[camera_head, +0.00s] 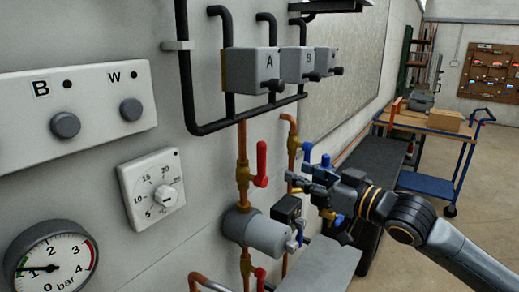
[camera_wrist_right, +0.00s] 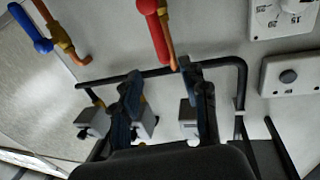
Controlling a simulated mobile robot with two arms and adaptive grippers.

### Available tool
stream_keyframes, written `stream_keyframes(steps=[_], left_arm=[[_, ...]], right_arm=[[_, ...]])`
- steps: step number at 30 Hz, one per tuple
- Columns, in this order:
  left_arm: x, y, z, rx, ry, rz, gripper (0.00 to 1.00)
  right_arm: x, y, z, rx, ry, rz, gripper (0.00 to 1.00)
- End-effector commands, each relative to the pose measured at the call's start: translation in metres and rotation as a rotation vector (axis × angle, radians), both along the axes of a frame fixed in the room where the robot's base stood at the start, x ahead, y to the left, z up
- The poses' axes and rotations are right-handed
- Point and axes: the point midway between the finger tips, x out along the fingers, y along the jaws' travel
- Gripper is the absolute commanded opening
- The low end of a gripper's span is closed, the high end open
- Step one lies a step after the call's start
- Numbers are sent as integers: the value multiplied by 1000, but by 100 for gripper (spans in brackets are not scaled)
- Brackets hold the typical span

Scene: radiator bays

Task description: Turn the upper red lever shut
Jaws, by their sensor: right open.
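The upper red lever (camera_head: 261,163) sits on a brass valve (camera_head: 243,174) on the vertical copper pipe. It stands upright, in line with the pipe. A lower red lever (camera_head: 260,277) shows partly at the bottom edge. My right gripper (camera_head: 292,183) is to the right of the upper red lever, apart from it and empty. In the right wrist view, my open fingers (camera_wrist_right: 160,76) point towards a red lever (camera_wrist_right: 154,30), which lies beyond the fingertips and roughly between them. My left gripper is not in view.
A grey pump (camera_head: 258,231) sits below the upper valve. Blue levers (camera_head: 306,154) are close behind my right gripper. Grey boxes (camera_head: 250,70) and black pipes hang above. A thermostat dial (camera_head: 152,188) and pressure gauge (camera_head: 50,264) are on the wall at left. A cart (camera_head: 440,122) stands behind.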

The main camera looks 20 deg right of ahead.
Motion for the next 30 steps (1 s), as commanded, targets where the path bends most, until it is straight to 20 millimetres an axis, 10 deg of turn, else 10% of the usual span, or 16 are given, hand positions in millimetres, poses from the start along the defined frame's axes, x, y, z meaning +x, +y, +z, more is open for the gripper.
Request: stream_keyframes(steps=[10, 21, 30], left_arm=[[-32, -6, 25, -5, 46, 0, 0], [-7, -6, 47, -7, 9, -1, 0], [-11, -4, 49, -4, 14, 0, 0]], right_arm=[[50, 26, 6, 5, -2, 3, 44], [110, 55, 2, 2, -1, -1, 44], [122, 61, -1, -2, -1, -1, 44]])
